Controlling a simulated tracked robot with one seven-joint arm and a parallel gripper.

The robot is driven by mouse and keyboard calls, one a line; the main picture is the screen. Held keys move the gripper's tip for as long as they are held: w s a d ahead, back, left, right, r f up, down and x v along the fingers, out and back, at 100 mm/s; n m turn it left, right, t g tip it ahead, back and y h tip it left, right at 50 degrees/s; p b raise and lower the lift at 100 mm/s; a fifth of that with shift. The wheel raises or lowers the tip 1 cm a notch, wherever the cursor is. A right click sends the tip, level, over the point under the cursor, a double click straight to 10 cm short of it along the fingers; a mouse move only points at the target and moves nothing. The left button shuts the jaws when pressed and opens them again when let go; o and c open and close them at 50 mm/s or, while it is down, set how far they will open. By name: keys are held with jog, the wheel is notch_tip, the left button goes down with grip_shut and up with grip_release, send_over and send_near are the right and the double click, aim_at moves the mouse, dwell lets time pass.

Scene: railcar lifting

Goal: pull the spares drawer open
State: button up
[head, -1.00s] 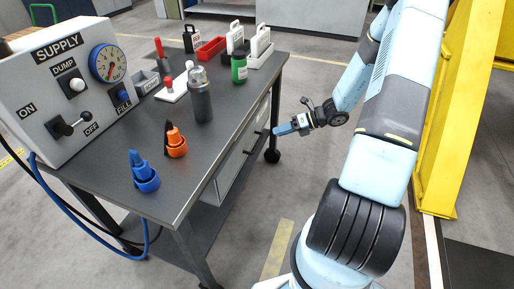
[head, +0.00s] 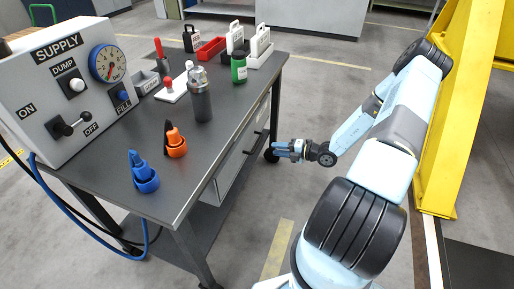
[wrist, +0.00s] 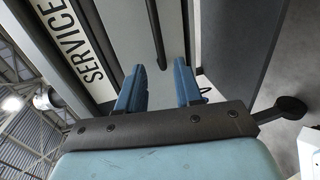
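Light grey drawer fronts (head: 230,168) sit under the right edge of the dark workbench and look closed. A dark bar handle (head: 259,137) shows on the front. In the wrist view, a black bar handle (wrist: 155,32) runs along a pale panel, beyond my fingers and roughly in line with the gap between them. A panel beside it reads SERVICE (wrist: 82,48); I cannot read a spares label. My gripper (head: 280,150) is just right of the bench side. In the wrist view its blue fingers (wrist: 160,88) are apart with nothing between them.
A yellow frame (head: 455,110) stands right of my arm. The floor between is clear.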

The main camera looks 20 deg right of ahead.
aim_at(256, 146)
jog(key=x, duration=1)
jog(key=shift+w+a, duration=0.15)
jog(key=shift+a, duration=0.1)
jog(key=shift+c, duration=0.2)
jog(key=c, duration=0.6)
grip_shut()
